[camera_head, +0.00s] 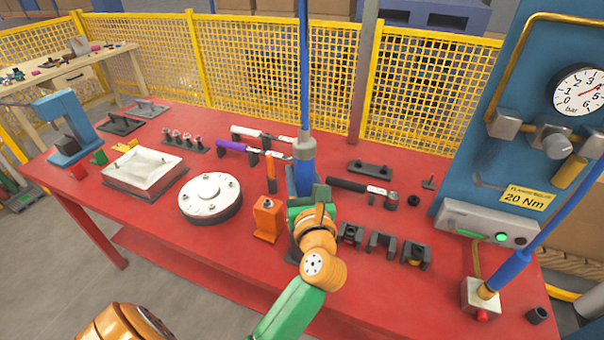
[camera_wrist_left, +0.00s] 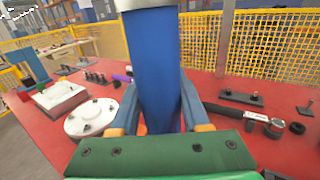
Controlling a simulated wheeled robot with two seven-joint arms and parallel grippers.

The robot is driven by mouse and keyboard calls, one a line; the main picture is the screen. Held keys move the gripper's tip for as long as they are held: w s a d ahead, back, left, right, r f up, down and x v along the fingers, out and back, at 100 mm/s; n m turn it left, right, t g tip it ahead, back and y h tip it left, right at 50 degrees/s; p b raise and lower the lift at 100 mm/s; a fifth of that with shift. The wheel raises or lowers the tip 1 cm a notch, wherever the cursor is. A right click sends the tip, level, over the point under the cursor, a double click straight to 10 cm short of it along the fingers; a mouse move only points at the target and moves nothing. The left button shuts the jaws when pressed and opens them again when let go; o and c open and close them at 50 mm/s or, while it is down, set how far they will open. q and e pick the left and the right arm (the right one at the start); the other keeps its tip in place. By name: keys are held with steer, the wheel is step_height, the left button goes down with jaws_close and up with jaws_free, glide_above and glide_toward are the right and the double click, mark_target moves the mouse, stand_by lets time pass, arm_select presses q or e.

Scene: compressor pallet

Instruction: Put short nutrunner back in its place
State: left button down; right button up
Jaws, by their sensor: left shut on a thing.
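A blue nutrunner (camera_head: 304,158) hangs upright from a blue hose (camera_head: 303,60) above the middle of the red table. My left gripper (camera_head: 302,185) is shut around its body. In the left wrist view the blue body (camera_wrist_left: 152,70) stands between the two fingers (camera_wrist_left: 155,118). The nutrunner's lower end is hidden by my gripper and arm, so I cannot tell whether it touches anything. Dark cradles (camera_head: 382,244) stand on the table just right of my gripper. My right gripper is not in view.
An orange block (camera_head: 267,218) and a round silver cover (camera_head: 209,197) stand left of my gripper. A black-handled wrench (camera_head: 360,187) lies right. A blue gauge panel (camera_head: 552,150) and a second blue hose-fed tool (camera_head: 512,267) stand farther right. The table's front left is clear.

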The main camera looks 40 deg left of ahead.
arm_select(q)
steer(key=shift+f+b, duration=1.5)
steer(key=shift+f, duration=0.1)
steer(key=shift+c, duration=1.5)
jaws_free()
steer(key=shift+s+d+r, duration=0.1)
